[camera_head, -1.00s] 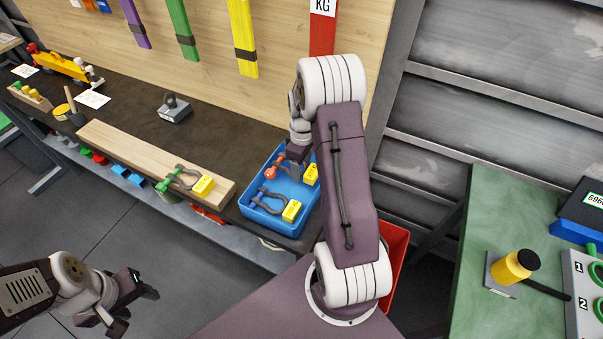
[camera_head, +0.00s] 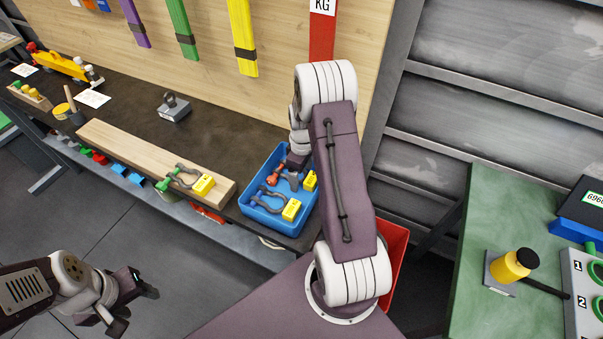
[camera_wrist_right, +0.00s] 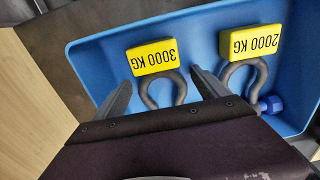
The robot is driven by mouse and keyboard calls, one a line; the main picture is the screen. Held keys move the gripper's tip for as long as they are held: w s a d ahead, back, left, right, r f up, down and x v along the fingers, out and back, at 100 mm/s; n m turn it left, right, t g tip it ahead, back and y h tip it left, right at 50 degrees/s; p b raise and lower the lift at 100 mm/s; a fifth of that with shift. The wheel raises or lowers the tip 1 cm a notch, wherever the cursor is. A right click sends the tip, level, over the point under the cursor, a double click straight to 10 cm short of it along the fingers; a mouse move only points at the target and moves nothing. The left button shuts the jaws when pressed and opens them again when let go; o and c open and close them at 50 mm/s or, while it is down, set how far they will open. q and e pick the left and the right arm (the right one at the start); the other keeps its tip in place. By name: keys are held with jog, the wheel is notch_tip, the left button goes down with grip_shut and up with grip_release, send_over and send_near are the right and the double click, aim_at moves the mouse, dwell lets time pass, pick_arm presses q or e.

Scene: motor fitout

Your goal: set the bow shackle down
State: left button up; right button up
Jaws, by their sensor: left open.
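A bow shackle with an orange pin (camera_head: 276,174) and a yellow tag lies in the blue tray. The wrist view shows its grey bow (camera_wrist_right: 163,92) and its tag, marked 3000 KG (camera_wrist_right: 154,57). My right gripper (camera_head: 294,182) reaches down into the tray over it. Its fingers (camera_wrist_right: 160,85) stand apart on both sides of the bow, with narrow gaps. The gripper body hides the pin in the wrist view. My left gripper (camera_head: 140,306) is open and empty, low at the left, away from the bench.
The blue tray (camera_head: 247,190) also holds a blue-pinned shackle (camera_head: 270,199), tagged 2000 KG in the wrist view. A green-pinned shackle (camera_head: 178,177) lies on the wooden board (camera_head: 125,150) to the left. A grey block with a ring (camera_head: 173,107) stands behind. A red bin (camera_head: 393,262) is beside my arm.

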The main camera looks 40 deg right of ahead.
notch_tip(320, 180, up, 12)
jog(key=s+a+f+m, duration=0.1)
jog(key=s+a+m, duration=0.1)
jog(key=s+a, duration=0.4)
jog(key=s+a+f+m+t, duration=0.1)
jog(key=s+a+m, duration=0.2)
jog(key=s+a, duration=0.3)
jog(key=a, duration=0.5)
jog(key=shift+s+m, duration=0.3)
dwell(0.3)
